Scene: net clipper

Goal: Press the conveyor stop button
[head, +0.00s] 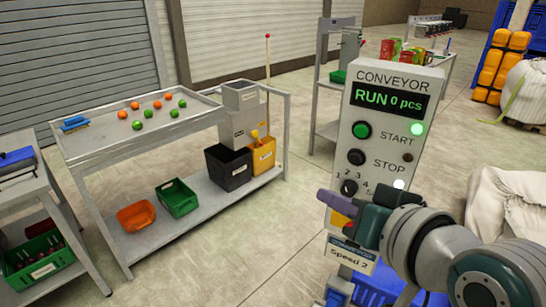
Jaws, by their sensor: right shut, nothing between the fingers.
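The conveyor control panel (386,103) stands upright at right of centre. Its display (388,99) reads "RUN 0 pcs". The round black stop button (356,157) sits beside the word STOP, below the green start button (362,130). A green lamp (417,129) is lit, and a dark lamp (408,157) is below it. My right gripper (328,201) is shut and empty in front of the panel's lower part, below the stop button and the numbered dial (349,187). I cannot tell whether it touches the panel. It covers part of the lower face. My left gripper is out of view.
A grey table (85,160) at left bears red and green balls and a blue brush (75,124). Its lower shelf holds an orange bin (136,217) and a green bin (177,198). White sacks (508,215) stand right. Floor between table and panel is clear.

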